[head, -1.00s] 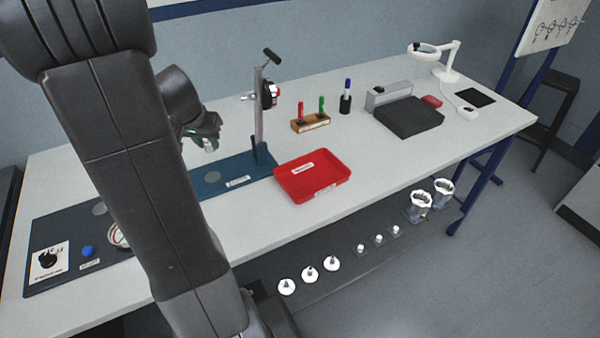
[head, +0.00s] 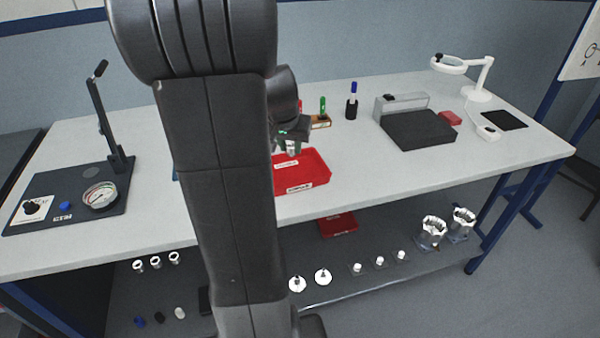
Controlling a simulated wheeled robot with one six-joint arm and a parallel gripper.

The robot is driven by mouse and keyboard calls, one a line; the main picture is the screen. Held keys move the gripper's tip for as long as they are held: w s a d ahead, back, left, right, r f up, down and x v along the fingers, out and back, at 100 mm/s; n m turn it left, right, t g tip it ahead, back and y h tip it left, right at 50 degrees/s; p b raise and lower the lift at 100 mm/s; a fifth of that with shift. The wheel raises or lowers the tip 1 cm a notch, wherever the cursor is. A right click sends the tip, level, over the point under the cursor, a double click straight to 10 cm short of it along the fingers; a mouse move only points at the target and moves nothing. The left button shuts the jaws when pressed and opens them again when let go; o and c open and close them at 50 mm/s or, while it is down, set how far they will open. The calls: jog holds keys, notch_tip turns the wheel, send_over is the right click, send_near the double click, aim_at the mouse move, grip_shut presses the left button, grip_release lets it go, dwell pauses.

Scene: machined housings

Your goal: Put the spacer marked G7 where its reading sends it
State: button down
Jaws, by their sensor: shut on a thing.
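My gripper (head: 291,147) is at the back left of the red tray (head: 318,183), above the bench. It is shut on a small pale part, which I take to be the spacer; only a little of it shows between the fingers, and no G7 mark can be read. The red tray has a white label on its front wall and another label inside. My arm hides the tray's left end and most of the blue fixture behind it.
A dark gauge stand (head: 118,160) with a dial (head: 100,196) stands at the left. A black block (head: 418,130), a pen holder (head: 351,108) and a magnifier lamp (head: 478,94) stand right of the tray. A lower shelf holds small parts and a second red tray (head: 338,224).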

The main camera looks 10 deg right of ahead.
aim_at(292, 173)
jog(key=shift+f+b, duration=0.3)
jog(key=shift+f, duration=3.25)
jog(key=shift+f, duration=0.2)
jog(key=c, duration=1.1)
grip_release()
jog(key=shift+c, duration=0.2)
jog(key=shift+r, duration=0.1)
jog(key=shift+a+r, duration=0.1)
jog(key=shift+r, duration=0.4)
jog(key=p+v, duration=0.1)
jog(key=v, duration=1)
jog(key=shift+s, duration=0.15)
